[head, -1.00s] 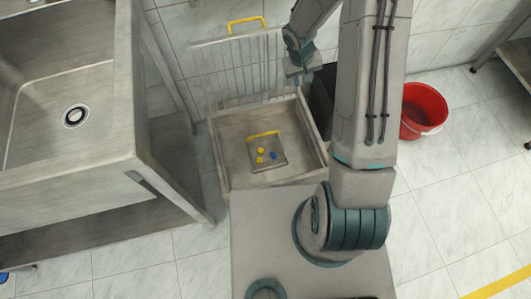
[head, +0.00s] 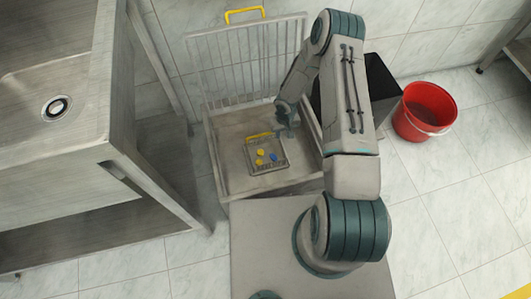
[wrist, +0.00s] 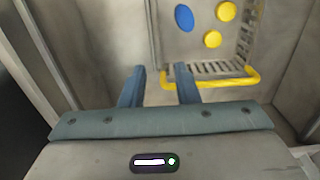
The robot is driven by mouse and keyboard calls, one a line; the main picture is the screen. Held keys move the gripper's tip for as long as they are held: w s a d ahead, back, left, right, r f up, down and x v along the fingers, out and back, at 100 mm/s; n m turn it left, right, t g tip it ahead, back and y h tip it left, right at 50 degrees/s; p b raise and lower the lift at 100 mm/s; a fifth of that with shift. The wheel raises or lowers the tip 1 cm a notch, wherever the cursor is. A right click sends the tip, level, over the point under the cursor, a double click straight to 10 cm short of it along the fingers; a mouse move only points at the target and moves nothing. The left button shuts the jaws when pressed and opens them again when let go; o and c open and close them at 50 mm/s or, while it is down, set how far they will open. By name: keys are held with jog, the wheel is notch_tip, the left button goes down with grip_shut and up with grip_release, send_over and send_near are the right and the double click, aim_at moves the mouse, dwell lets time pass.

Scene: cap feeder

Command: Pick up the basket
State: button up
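The basket (head: 252,163) is a small wire basket with a yellow handle (head: 258,135) at its far side. It holds yellow and blue caps and sits on the floor of a larger tray. In the wrist view, the basket (wrist: 222,67) is at the upper right, with its yellow handle (wrist: 225,82) towards me. My gripper (wrist: 160,76) is open, with nothing held. Its right finger overlaps the left end of the handle in that view; I cannot tell whether they touch. In the head view, my gripper (head: 286,129) is at the right end of the handle.
The large tray (head: 226,183) has raised walls and a tall barred back panel (head: 215,60) with another yellow handle (head: 244,14). A metal sink (head: 120,110) stands at the left. A red bucket (head: 424,110) and a black box (head: 383,88) are at the right.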

aim_at(281, 150)
notch_tip(281, 150, down, 11)
jog(key=b, duration=0.3)
jog(key=shift+s, duration=0.1)
jog(key=shift+c, duration=0.3)
grip_shut()
